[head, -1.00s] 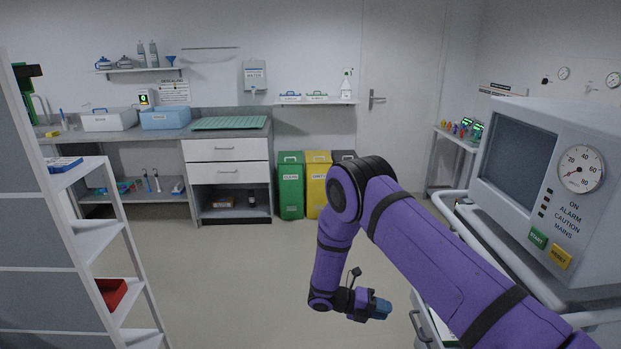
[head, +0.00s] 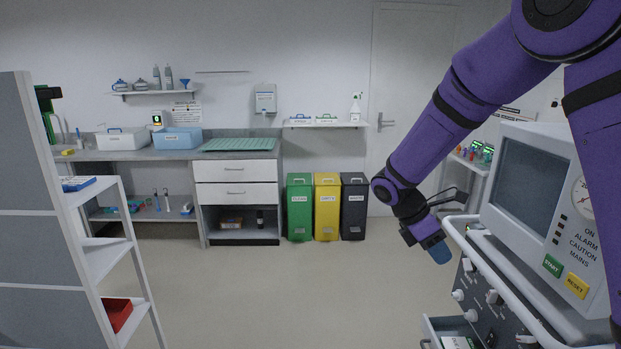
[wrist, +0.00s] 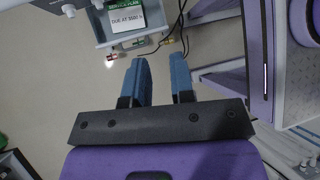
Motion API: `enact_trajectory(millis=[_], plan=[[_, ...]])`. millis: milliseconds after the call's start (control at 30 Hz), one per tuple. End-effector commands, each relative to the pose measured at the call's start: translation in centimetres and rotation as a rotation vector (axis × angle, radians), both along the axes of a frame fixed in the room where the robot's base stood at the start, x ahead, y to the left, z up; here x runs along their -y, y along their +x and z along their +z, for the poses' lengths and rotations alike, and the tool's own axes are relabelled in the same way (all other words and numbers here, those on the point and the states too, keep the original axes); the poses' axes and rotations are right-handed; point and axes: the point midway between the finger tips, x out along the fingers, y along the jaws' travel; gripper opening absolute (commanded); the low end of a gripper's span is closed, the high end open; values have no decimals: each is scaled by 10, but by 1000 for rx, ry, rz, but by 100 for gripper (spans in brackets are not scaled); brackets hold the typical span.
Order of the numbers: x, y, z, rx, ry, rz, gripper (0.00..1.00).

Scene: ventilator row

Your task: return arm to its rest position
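My purple arm is raised and bent at the right of the head view. My gripper (head: 437,251) hangs from it, tilted down, left of the ventilator cart. In the wrist view, the two blue fingers of my gripper (wrist: 161,80) stand apart with only floor and some cable showing between them. It holds nothing.
The ventilator (head: 540,190) with a pale rail (head: 500,280) and a pulled-out drawer (head: 440,328) stands close at right. The drawer's card shows in the wrist view (wrist: 127,17). A shelf rack (head: 95,245) stands at left. Bins (head: 327,210) line the back wall. The middle floor is clear.

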Motion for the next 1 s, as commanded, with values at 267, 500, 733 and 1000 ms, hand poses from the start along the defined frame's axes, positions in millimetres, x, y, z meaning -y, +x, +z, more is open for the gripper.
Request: enact_trajectory(millis=[267, 500, 733, 1000], plan=[[16, -47, 68, 262, 103, -276, 23], [26, -94, 113, 469, 200, -520, 23], [32, -141, 145, 651, 301, -761, 23], [34, -197, 169, 842, 437, -1046, 23]])
